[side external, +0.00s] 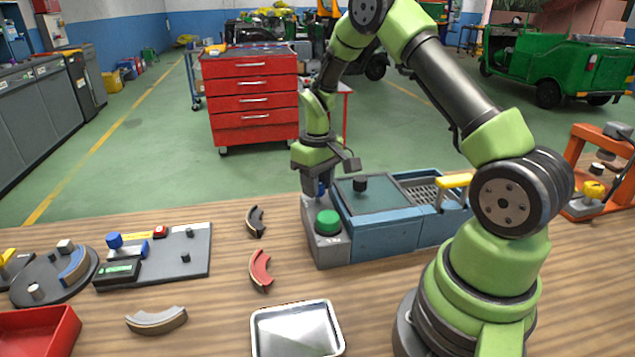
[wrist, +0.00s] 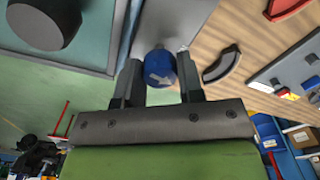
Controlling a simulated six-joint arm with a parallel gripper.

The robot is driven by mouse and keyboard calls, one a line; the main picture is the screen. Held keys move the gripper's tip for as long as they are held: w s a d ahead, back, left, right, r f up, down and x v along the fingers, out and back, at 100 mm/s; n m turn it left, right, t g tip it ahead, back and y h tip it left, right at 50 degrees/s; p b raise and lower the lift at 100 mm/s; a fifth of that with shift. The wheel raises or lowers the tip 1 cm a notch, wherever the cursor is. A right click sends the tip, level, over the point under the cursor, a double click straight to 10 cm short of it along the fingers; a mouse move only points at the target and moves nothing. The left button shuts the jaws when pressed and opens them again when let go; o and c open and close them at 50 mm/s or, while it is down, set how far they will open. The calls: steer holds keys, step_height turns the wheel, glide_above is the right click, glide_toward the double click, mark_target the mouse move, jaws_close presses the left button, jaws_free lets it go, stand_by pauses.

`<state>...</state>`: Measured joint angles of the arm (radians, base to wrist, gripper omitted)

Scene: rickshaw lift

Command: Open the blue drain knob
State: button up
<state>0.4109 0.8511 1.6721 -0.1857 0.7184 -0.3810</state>
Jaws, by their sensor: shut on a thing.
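The blue drain knob (wrist: 160,66) shows in the wrist view, with a white arrow on its face pointing to the right and slightly down. My gripper (wrist: 160,82) has one finger on each side of the knob and is shut on it. In the side view the knob (side external: 321,189) is a small bit of blue under my gripper (side external: 318,184), mostly hidden by the fingers. It sits on the grey end block (side external: 322,250) of a blue tank unit (side external: 385,237), behind a large green button (side external: 327,221).
A black knob (side external: 360,184) stands on the tank's top, and a yellow handle (side external: 455,180) is at its right. Curved brake shoes (side external: 260,270), a metal tray (side external: 297,330) and a switch board (side external: 160,255) lie on the wooden bench. An orange press (side external: 600,170) stands far right.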

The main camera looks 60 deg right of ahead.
steer(key=shift+n, duration=1.1)
steer(key=o, duration=0.7)
steer(key=shift+c, duration=0.2)
step_height(320, 180, up, 10)
